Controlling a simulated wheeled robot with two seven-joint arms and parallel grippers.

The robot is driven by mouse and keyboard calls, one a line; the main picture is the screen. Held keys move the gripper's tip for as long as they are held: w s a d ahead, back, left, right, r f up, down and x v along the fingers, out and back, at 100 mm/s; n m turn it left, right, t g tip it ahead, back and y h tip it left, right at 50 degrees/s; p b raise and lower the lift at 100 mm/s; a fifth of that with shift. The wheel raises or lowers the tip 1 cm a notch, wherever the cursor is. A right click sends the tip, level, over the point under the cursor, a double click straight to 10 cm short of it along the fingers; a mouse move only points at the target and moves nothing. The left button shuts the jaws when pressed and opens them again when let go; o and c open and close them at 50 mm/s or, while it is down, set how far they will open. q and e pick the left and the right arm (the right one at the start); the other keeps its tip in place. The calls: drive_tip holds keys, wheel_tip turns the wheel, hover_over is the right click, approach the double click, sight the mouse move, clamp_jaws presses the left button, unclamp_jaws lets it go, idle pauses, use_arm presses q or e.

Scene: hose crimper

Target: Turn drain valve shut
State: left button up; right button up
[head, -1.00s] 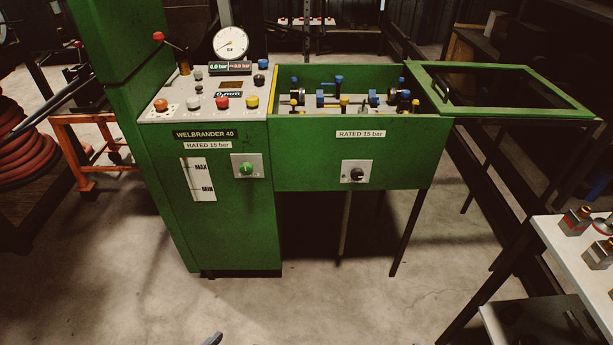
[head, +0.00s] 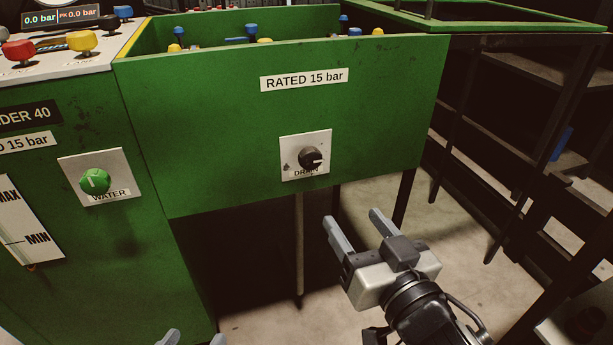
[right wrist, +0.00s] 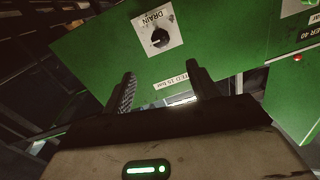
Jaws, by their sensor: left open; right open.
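The drain valve is a black round knob (head: 310,158) on a white plate marked DRAIN, on the front of the green tank (head: 230,125). Its white pointer mark points to the right in the head view. The right wrist view shows the knob (right wrist: 160,38) beyond my fingers, apart from them. My right gripper (head: 357,224) is open and empty, below and to the right of the knob, and it also shows in the right wrist view (right wrist: 160,85). My left gripper (head: 193,338) shows only its fingertips at the bottom edge, open and empty.
A green WATER knob (head: 95,181) sits on the cabinet to the left. Red and yellow knobs (head: 82,42) are on the panel above it. The tank's open lid (head: 500,28) is at the upper right. Dark shelving (head: 530,130) stands to the right. Space before the drain plate is clear.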

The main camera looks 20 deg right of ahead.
drive_tip(key=b, duration=0.6)
approach(313, 161)
drive_tip(key=w, duration=0.5)
drive_tip(key=w+b, duration=0.1)
drive_tip(key=w, duration=0.1)
drive_tip(key=shift+w+a+f, duration=0.1)
drive_tip(key=shift+w+a, duration=0.2)
drive_tip(key=shift+a, duration=0.05)
drive_tip(key=shift+w, duration=0.55)
use_arm(q)
drive_tip(key=d+r+n+t+h, duration=0.1)
drive_tip(key=r+n+t+h, duration=0.1)
drive_tip(key=shift+w+d+r+h, duration=0.2)
drive_tip(key=shift+w+d+h, duration=0.1)
drive_tip(key=shift+w+d, duration=0.1)
use_arm(e)
drive_tip(key=c, duration=1)
use_arm(q)
drive_tip(key=shift+r, duration=0.2)
